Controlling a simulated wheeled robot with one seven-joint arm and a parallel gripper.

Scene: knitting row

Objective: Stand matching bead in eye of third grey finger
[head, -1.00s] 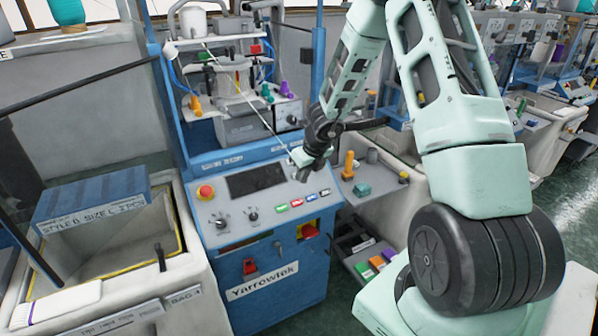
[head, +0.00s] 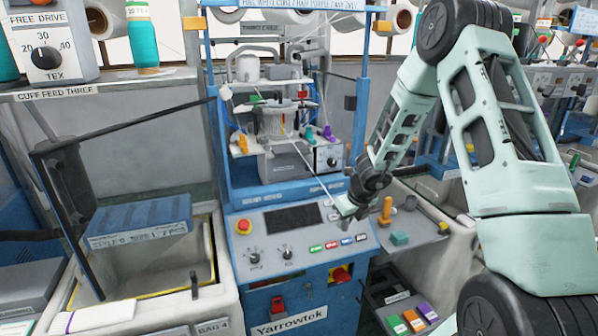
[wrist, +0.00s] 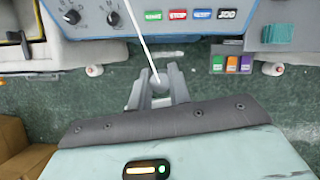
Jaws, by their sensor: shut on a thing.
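My gripper (head: 345,207) is above the front control panel of the blue machine (head: 262,217). In the wrist view my gripper (wrist: 159,85) is shut on the small dark grey end of a long thin white rod (wrist: 143,40). In the head view the white rod (head: 316,168) slants up and left towards the machine's upper part. An orange piece (head: 241,143), a green piece (head: 309,133) and a purple piece (head: 327,133) stand on the machine's white rail. The grey fingers and their eyes are too small to tell apart.
The panel has a red stop button (head: 243,226), knobs and coloured buttons. A shelf at its right holds an orange peg (head: 385,211), a grey cylinder (head: 410,203) and a teal block (head: 400,238). A light bin (head: 145,272) stands at the left. Green floor shows below.

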